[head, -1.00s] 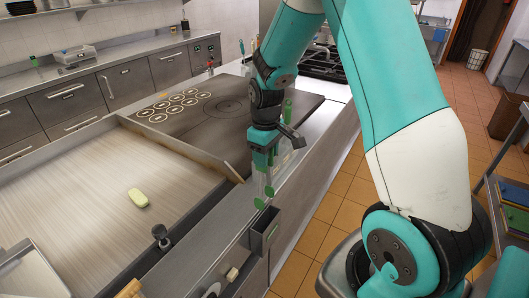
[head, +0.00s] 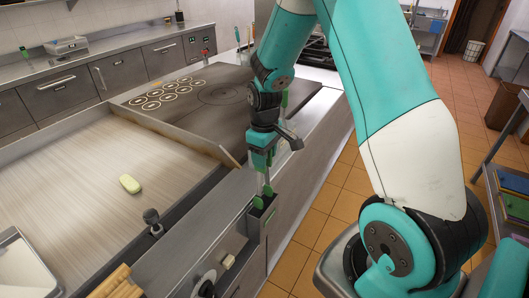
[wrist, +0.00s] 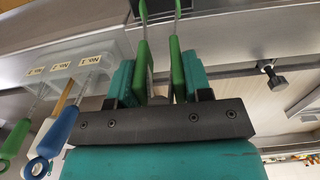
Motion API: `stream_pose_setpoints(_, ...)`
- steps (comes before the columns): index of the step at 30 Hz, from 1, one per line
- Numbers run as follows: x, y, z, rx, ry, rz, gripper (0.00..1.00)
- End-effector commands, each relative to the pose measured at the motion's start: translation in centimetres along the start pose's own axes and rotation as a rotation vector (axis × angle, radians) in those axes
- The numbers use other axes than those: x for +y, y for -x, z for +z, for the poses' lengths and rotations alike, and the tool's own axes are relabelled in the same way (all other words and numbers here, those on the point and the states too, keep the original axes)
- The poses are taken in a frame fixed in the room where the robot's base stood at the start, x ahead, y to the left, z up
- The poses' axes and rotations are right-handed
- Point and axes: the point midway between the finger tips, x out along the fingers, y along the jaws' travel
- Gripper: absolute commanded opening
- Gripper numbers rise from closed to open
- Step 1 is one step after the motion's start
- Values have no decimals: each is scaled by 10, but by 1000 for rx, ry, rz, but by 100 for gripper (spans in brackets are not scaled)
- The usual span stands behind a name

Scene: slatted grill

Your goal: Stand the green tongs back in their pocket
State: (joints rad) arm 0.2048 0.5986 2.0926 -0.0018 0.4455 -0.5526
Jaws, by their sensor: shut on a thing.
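My gripper (head: 263,172) is shut on the green tongs (head: 260,202), which hang upright with their green tips pointing down. In the wrist view the two green arms of the tongs (wrist: 177,68) run between my teal fingers, with metal lengths beyond them. The pocket (head: 265,226) is a small grey metal box on the counter's front edge. The green tips are at its mouth, directly below my gripper. I cannot tell whether they are just above the rim or slightly inside.
A dark knob (head: 153,219) stands nearby. The wrist view shows a labelled rack (wrist: 75,68) with blue and green handled tools at left. Tiled floor is at right.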

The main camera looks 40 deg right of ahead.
Motion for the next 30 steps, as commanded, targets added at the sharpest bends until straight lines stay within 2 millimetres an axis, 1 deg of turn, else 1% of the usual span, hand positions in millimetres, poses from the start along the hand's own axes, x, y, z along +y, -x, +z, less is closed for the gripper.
stream_pose_setpoints(1, 0, -9, 0, 0, 0, 0, 17)
stream_pose_setpoints(3, 0, -15, 0, 0, 0, 0, 17)
stream_pose_setpoints(24, 0, -81, 0, 0, 0, 0, 17)
stream_pose_setpoints(30, 0, -96, 0, 1, 0, 0, 17)
